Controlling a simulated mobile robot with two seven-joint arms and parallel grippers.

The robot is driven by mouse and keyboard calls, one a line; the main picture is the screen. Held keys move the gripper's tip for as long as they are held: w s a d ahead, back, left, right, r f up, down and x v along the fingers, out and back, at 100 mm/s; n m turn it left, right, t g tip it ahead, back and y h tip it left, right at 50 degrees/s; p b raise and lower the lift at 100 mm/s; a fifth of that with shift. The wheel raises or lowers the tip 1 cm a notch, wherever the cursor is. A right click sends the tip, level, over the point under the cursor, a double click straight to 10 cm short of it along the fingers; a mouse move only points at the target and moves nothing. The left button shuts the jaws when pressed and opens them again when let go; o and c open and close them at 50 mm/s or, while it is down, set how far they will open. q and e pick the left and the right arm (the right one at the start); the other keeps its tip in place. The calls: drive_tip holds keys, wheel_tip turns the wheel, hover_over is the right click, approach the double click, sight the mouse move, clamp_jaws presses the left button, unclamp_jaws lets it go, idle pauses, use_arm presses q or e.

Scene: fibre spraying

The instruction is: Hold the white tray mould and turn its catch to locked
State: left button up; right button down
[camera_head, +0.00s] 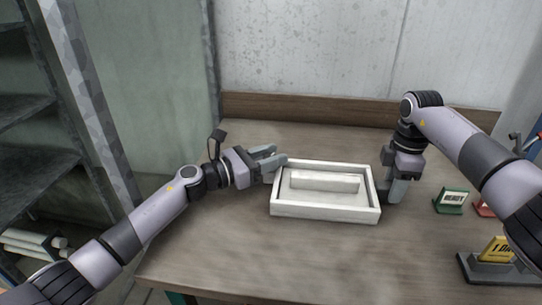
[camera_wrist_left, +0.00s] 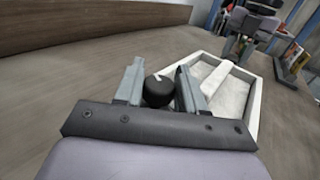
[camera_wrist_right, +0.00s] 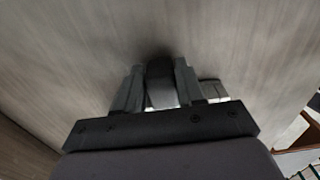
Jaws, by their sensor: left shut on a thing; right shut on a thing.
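The white tray mould (camera_head: 325,213) lies flat on the table, with a raised white block (camera_head: 325,181) in its middle. In the left wrist view the mould (camera_wrist_left: 252,112) is right of the fingers. My left gripper (camera_head: 270,162) is at the mould's left end, its fingers shut around a round black knob, the catch (camera_wrist_left: 158,92), which has a small white mark on top. My right gripper (camera_head: 392,190) points down at the mould's right end. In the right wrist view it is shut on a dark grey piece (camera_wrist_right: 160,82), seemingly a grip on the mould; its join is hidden.
A green sign (camera_head: 451,201) stands right of the mould, with a red one (camera_head: 484,208) beside it. A yellow sign on a dark base (camera_head: 497,268) stands at the front right. A wooden ledge (camera_head: 300,107) runs along the back. The table's front is clear.

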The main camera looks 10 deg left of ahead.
idle(0.4)
use_arm(q)
drive_tip(key=o, duration=0.9)
drive_tip(key=shift+o, duration=0.2)
drive_tip(key=shift+n+t+y, duration=0.3)
drive_tip(key=shift+t, duration=0.1)
drive_tip(key=shift+r+n+t+y, duration=0.1)
drive_tip(key=shift+n+t+y, duration=0.9)
drive_tip(key=shift+y, duration=0.2)
drive_tip(key=shift+n+t+y, duration=1.2)
drive_tip(key=shift+n+y, duration=0.4)
drive_tip(key=shift+y, duration=0.6)
drive_tip(key=v, duration=1.2)
drive_tip(key=shift+s, duration=0.25)
drive_tip(key=w+d+r+m+g+h, duration=0.1)
drive_tip(key=d+r+m+g+h, duration=0.2)
drive_tip(key=d+m+g+h, duration=0.1)
drive_tip(key=w+d+r+m+g+h, duration=0.2)
drive_tip(key=d+r+m+g+h, duration=0.2)
drive_tip(key=d, duration=0.5)
drive_tip(key=shift+w+g, duration=0.25)
drive_tip(key=shift+g, duration=0.75)
